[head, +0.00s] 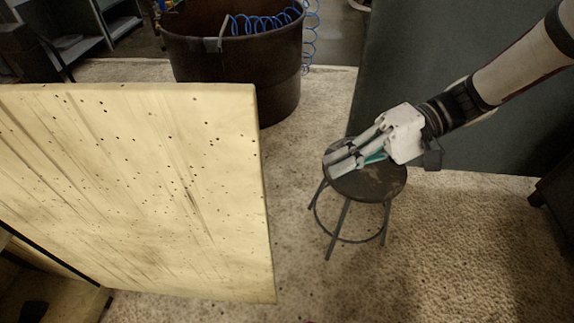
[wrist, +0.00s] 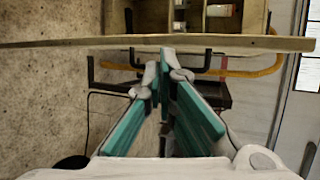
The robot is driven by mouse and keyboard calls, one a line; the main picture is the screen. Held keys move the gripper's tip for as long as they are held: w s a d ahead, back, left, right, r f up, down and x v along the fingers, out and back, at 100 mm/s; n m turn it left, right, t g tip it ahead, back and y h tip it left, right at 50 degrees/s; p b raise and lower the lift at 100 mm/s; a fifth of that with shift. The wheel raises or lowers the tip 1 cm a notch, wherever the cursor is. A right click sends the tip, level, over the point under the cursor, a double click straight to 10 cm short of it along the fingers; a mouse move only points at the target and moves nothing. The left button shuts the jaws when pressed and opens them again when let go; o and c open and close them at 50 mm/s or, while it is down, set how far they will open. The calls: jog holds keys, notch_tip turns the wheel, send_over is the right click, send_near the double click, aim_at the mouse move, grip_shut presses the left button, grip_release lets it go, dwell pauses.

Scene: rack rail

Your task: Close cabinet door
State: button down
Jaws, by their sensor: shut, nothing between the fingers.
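The cabinet door (head: 130,190) is a pale wooden panel with dark specks. It stands open and fills the left of the head view. Part of the cabinet (head: 60,290) shows at the lower left, with a dark inside. My gripper (head: 338,163) is to the right of the door, apart from its free edge, with its fingers pointing left toward it. In the wrist view a thin wooden edge (wrist: 70,42), apparently the door's, crosses beyond the fingertips (wrist: 165,62). The fingers, with teal sides, are shut and empty. The door's far face and any handle are hidden.
A round dark stool (head: 372,183) stands below my gripper in the head view. A large brown tub (head: 235,65) with a blue coiled hose is behind the door. A dark grey panel (head: 460,110) stands at the right. Bare floor lies between door and stool.

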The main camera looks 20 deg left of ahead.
jog(key=w+a+f+y+b, duration=0.4)
jog(key=w+a+f, duration=0.1)
jog(key=f, duration=0.4)
jog(key=s+a+b, duration=0.2)
jog(key=s+a, duration=0.5)
jog(key=s, duration=0.1)
jog(key=shift+s+g+b, duration=0.3)
jog(key=shift+s+g, duration=0.05)
jog(key=shift+g, duration=0.05)
jog(key=shift+s+y, duration=0.1)
jog(key=shift+y, duration=0.2)
